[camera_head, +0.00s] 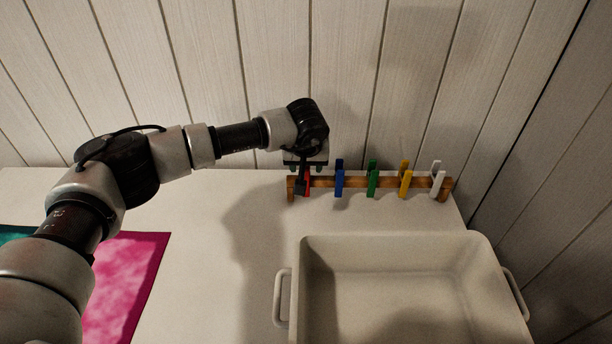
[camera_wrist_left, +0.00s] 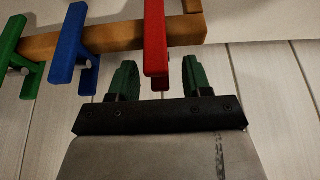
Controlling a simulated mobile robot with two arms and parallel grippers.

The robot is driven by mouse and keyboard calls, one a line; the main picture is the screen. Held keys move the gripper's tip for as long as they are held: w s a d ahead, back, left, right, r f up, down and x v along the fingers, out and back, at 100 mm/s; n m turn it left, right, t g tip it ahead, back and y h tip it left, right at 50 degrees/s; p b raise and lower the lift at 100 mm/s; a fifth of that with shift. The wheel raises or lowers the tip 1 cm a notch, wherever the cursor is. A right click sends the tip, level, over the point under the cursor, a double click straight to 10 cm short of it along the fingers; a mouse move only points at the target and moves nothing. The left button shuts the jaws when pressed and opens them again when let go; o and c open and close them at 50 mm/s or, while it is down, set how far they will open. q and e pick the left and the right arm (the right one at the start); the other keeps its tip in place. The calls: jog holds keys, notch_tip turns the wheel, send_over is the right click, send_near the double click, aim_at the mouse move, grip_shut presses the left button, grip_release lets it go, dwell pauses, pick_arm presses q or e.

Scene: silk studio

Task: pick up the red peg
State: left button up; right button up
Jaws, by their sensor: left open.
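The red peg (camera_head: 307,176) is clipped on the left end of a wooden rail (camera_head: 355,182) at the back of the table. It also shows in the left wrist view (camera_wrist_left: 155,40), hanging from the rail (camera_wrist_left: 115,38). My left gripper (camera_head: 304,190) is at the red peg and partly hides it in the head view. In the left wrist view its two green fingers (camera_wrist_left: 158,80) are open, one on each side of the red peg's lower end, with visible gaps. My right gripper is in neither view.
Blue (camera_head: 339,178), green (camera_head: 372,180), yellow (camera_head: 405,180) and white (camera_head: 437,180) pegs stand along the rail to the right. A white basin (camera_head: 400,246) with side handles stands in front. A pink cloth (camera_head: 135,270) lies at left. A plank wall is close behind.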

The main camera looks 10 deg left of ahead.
pick_arm(q)
jog(key=shift+f, duration=0.2)
grip_shut()
jog(key=shift+r, duration=0.15)
